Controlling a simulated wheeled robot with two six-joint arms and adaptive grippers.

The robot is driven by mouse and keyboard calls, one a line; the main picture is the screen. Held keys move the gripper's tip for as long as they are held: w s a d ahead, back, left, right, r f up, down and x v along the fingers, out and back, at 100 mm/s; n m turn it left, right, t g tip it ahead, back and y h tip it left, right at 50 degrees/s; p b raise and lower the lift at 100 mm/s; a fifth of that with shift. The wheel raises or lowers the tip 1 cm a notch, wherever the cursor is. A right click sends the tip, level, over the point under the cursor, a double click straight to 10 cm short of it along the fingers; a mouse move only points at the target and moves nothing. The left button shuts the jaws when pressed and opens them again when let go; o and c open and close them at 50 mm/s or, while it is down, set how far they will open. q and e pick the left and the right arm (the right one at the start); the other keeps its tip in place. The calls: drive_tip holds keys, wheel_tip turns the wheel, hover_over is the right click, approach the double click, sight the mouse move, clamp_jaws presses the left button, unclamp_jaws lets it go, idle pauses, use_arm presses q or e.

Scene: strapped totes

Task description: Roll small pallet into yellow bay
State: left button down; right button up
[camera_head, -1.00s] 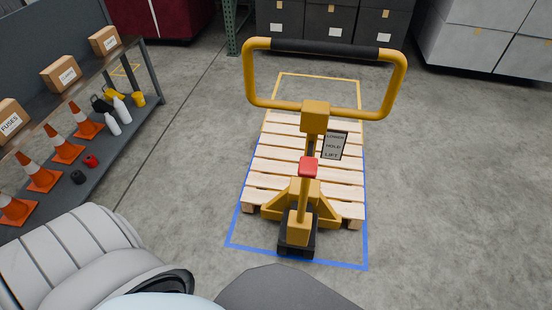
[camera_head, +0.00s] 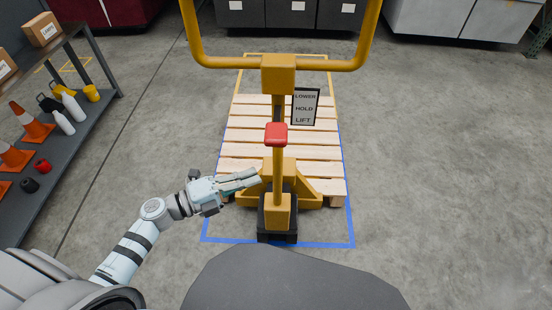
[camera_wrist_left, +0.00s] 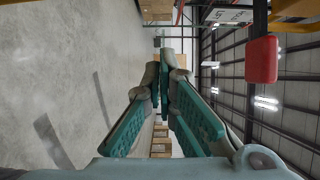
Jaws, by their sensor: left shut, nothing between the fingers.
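A yellow pallet jack (camera_head: 278,190) stands upright in the middle of the head view, with a red lever knob (camera_head: 276,134) on its shaft. Its looped handle (camera_head: 277,62) rises toward me. The small wooden pallet (camera_head: 240,150) lies behind and around its base, inside a blue floor outline (camera_head: 300,243). The yellow bay outline (camera_head: 288,55) is on the floor beyond the pallet. My left gripper (camera_head: 258,175) is shut and empty, just left of the jack's shaft below the red knob. The left wrist view shows its closed fingers (camera_wrist_left: 167,60) and the red knob (camera_wrist_left: 262,60). My right gripper is not in view.
A sign (camera_head: 305,107) reading LOWER, HOLD, LIFT is beside the shaft. A shelf (camera_head: 60,140) with cones, bottles and boxes stands at the left. Dark cabinets (camera_head: 300,15) and light crates (camera_head: 440,20) line the back. The right floor is clear.

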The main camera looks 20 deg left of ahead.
use_arm(q)
drive_tip(key=shift+w+d+b, duration=0.25)
drive_tip(key=shift+w+d, duration=0.4)
drive_tip(key=shift+w, duration=0.9)
drive_tip(key=shift+w+d+b, duration=0.3)
drive_tip(key=shift+w+d, duration=0.4)
drive_tip(key=shift+w, duration=0.85)
drive_tip(key=shift+w+d+b, duration=0.25)
drive_tip(key=shift+w+d, duration=0.4)
drive_tip(key=shift+w, duration=0.9)
drive_tip(key=shift+w+r, duration=0.1)
